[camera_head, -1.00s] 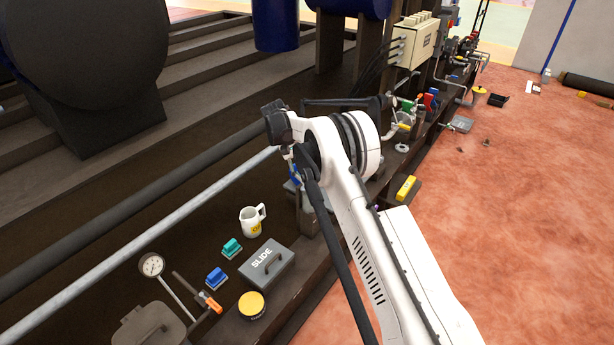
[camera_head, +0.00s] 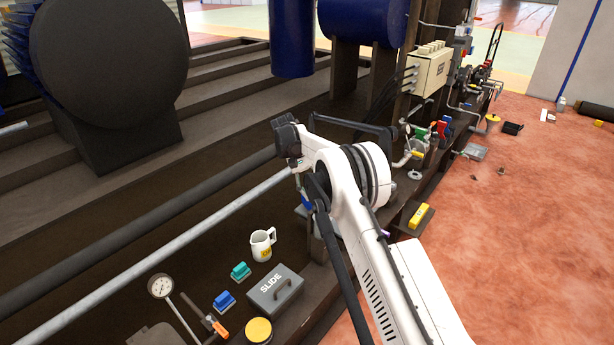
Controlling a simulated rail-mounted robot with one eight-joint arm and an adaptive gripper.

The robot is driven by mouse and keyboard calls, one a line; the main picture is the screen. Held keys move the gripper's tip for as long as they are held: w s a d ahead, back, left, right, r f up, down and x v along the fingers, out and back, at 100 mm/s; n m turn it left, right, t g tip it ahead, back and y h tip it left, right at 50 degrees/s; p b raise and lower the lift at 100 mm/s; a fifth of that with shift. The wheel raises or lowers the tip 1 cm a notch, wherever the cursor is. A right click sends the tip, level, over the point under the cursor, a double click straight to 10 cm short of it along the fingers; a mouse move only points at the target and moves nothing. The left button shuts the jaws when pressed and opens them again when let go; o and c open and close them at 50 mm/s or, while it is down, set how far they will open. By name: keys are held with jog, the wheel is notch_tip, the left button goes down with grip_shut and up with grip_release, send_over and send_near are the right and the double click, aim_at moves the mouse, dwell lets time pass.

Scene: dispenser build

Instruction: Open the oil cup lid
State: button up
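I cannot single out the oil cup or its lid with certainty. A round tin with a yellow top (camera_head: 258,331) stands at the bottom, in front of a grey box marked SLIDE (camera_head: 275,288). A white mug with a yellow label (camera_head: 263,245) stands behind that box, and no lid shows on it. My white arm (camera_head: 358,205) reaches up from the lower right across the bench. My gripper cannot be made out in the head view, so its state and its place relative to these things do not show.
A blue block (camera_head: 224,301), a teal block (camera_head: 241,271) and a dial gauge (camera_head: 161,286) are left of the grey box. A yellow block (camera_head: 419,215) lies right of my arm. A long grey pipe (camera_head: 190,237) crosses behind. The reddish floor (camera_head: 530,240) is largely open.

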jog(key=v, duration=0.8)
jog(key=shift+d+r, duration=0.1)
